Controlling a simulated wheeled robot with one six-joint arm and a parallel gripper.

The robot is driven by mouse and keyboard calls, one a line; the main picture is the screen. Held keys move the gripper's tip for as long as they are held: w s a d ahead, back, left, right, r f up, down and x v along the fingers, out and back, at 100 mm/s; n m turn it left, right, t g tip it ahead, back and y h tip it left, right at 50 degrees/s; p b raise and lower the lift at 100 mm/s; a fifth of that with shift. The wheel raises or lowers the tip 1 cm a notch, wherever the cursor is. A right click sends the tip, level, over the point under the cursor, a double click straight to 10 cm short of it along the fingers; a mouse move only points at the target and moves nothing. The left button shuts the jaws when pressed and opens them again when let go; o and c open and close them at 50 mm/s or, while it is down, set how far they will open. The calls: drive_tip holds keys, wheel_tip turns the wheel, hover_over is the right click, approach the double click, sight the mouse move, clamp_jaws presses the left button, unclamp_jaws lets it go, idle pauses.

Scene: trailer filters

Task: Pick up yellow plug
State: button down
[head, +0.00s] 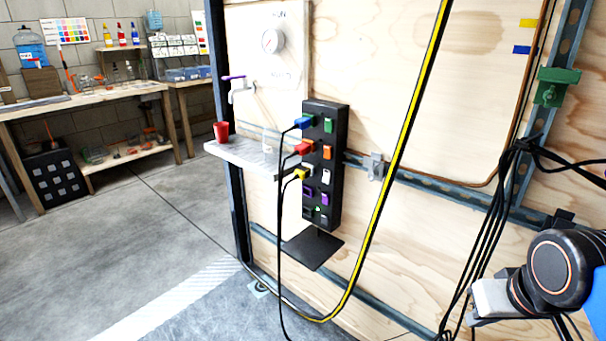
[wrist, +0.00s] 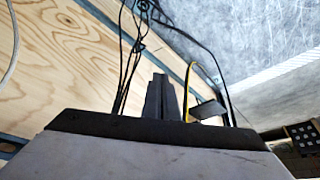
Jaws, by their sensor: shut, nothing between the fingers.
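The yellow plug (head: 301,174) sits in the left side of a black upright socket block (head: 322,165), below the red plug (head: 302,149) and blue plug (head: 304,122). A black cable hangs from it. My gripper (wrist: 160,97) is shut and empty in the wrist view, its dark fingers together. In the head view, my arm's end is at the lower right, well apart from the block; its fingertips cannot be made out there. The yellow plug cannot be made out in the wrist view.
A yellow-black hose (head: 385,180) runs down between the block and my arm. Black cables (head: 490,235) hang beside my arm. The floor at left is open.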

idle(0.3)
drive_tip(key=c, duration=1.6)
unclamp_jaws()
drive_tip(key=shift+w+r, duration=0.1)
drive_tip(key=shift+w, duration=0.05)
drive_tip(key=shift+c, duration=0.2)
drive_tip(key=shift+o, duration=0.3)
drive_tip(key=shift+w+r+n, duration=0.25)
drive_tip(key=shift+w+n, duration=0.05)
drive_tip(key=shift+n, duration=0.1)
wheel_tip(320, 180, up, 10)
drive_tip(key=n+t+h, duration=0.6)
drive_tip(key=n+h, duration=0.2)
drive_tip(key=n, duration=2)
hover_over(301, 171)
drive_tip(key=s+a, duration=1.1)
drive_tip(key=s, duration=0.3)
drive_tip(key=x, duration=1.7)
drive_tip(key=shift+w+d, duration=0.25)
drive_tip(key=shift+d, duration=0.15)
